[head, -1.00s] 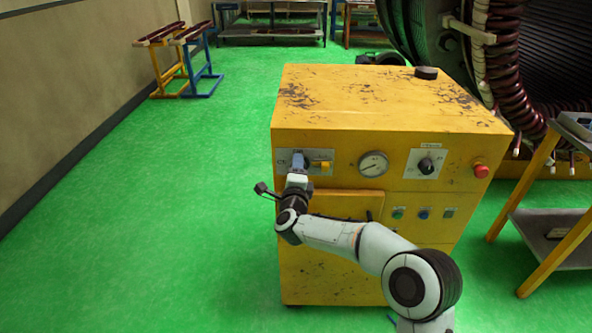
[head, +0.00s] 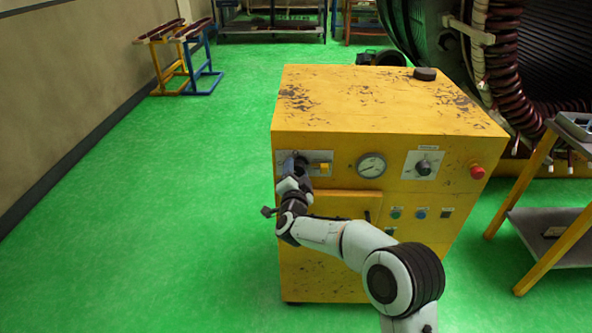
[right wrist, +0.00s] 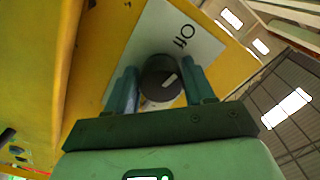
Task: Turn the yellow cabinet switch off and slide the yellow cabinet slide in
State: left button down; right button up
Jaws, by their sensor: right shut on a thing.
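The yellow cabinet (head: 395,105) stands in front of me. On a grey plate at the upper left of its front is the dark round switch (right wrist: 160,79) with a white pointer mark. My right gripper (head: 298,163) is at this plate; in the right wrist view its fingers (right wrist: 160,74) are on either side of the switch and shut on it. The small yellow slide (head: 321,168) sits on the same plate, just right of the switch in the head view. My left gripper is not in view.
The front also has a gauge (head: 371,165), another black knob (head: 424,167), a red button (head: 477,172) and several small buttons below. A metal-shelved stand (head: 550,235) is at the right. The green floor to the left is clear.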

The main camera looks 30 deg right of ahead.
jog(key=shift+f+n, duration=0.1)
jog(key=shift+n, duration=0.7)
jog(key=shift+p, duration=0.3)
jog(key=o, duration=1)
jog(key=shift+c, duration=0.2)
jog(key=shift+s, duration=0.1)
jog(key=b+v, duration=0.1)
jog(key=v, duration=1.2)
jog(key=shift+a, duration=0.15)
